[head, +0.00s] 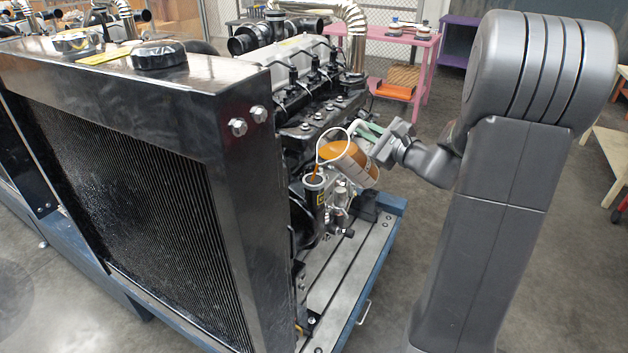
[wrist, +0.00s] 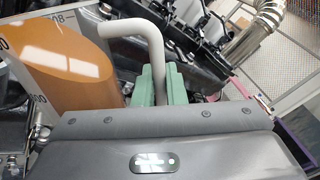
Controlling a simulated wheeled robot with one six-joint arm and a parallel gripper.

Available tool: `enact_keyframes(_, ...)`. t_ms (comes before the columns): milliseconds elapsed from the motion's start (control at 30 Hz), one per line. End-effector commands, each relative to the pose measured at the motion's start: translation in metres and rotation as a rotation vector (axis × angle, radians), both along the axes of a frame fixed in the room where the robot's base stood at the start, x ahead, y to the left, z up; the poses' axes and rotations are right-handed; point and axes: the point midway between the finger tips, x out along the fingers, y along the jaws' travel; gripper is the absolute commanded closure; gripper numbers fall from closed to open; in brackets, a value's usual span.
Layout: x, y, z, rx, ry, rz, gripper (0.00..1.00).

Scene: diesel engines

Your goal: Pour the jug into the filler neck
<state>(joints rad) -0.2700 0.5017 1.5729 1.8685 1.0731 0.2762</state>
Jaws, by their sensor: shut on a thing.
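The jug (head: 350,165) is a clear container with orange-brown liquid and a white handle. It is tilted with its mouth toward the filler neck (head: 315,183), and an orange stream runs from its lip down into the neck's opening. My gripper (head: 366,130) is shut on the jug's handle from the right. In the wrist view the green fingers (wrist: 158,85) close around the pale handle, and the jug (wrist: 70,65) with its orange liquid fills the upper left. The filler neck is not clearly visible in the wrist view.
A black radiator (head: 130,190) stands in front of the engine (head: 305,90) on the left. The engine sits on a blue-edged stand (head: 345,285). A pink table (head: 405,40) stands behind.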

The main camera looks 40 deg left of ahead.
Motion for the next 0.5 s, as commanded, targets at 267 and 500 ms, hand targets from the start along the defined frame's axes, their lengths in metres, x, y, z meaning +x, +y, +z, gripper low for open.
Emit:
enact_keyframes(267,-0.0019,0.0008,0.0031,-0.006,-0.033,0.001,1.00)
enact_keyframes(500,-0.0034,0.0013,0.0042,-0.015,-0.056,0.000,1.00)
